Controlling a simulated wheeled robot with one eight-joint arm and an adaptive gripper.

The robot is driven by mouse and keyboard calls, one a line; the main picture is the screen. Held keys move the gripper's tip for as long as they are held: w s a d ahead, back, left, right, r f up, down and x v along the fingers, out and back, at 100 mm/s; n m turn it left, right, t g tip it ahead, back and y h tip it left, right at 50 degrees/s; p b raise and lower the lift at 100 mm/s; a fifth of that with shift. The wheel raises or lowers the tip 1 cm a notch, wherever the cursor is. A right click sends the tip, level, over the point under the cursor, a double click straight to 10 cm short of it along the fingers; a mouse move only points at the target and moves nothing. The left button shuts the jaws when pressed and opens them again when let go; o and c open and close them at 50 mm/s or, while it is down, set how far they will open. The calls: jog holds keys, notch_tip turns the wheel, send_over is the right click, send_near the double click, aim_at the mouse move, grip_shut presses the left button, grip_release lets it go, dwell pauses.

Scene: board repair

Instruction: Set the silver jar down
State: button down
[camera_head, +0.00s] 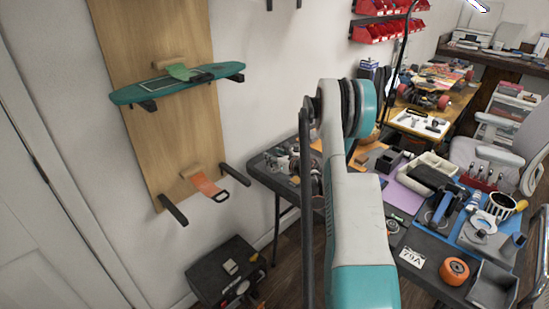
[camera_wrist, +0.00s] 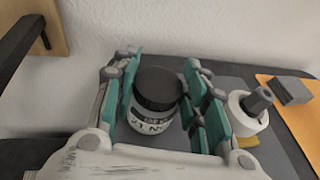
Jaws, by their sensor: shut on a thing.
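The silver jar (camera_wrist: 148,125) has a dark, ridged lid and a label with dark lettering. In the wrist view it stands upright between the teal-lined fingers of my gripper (camera_wrist: 160,100). My gripper is shut on it, with a finger on each side. The grey tabletop (camera_wrist: 230,82) lies below and behind it. I cannot tell whether the jar's base touches the table, because the base is hidden by the gripper's body. In the head view my arm blocks a clear sight of the jar.
A white container with a grey top (camera_wrist: 247,118) stands close to the right finger. A grey block (camera_wrist: 291,90) sits on an orange mat (camera_wrist: 303,128) farther right. A wall is behind the table. In the head view, the dark workbench (camera_head: 425,268) at right is crowded.

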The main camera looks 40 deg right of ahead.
jog(key=c, duration=1)
grip_release()
jog(key=shift+o, duration=0.2)
jog(key=shift+r, duration=0.15)
jog(key=p+v, duration=0.3)
jog(key=v, duration=0.9)
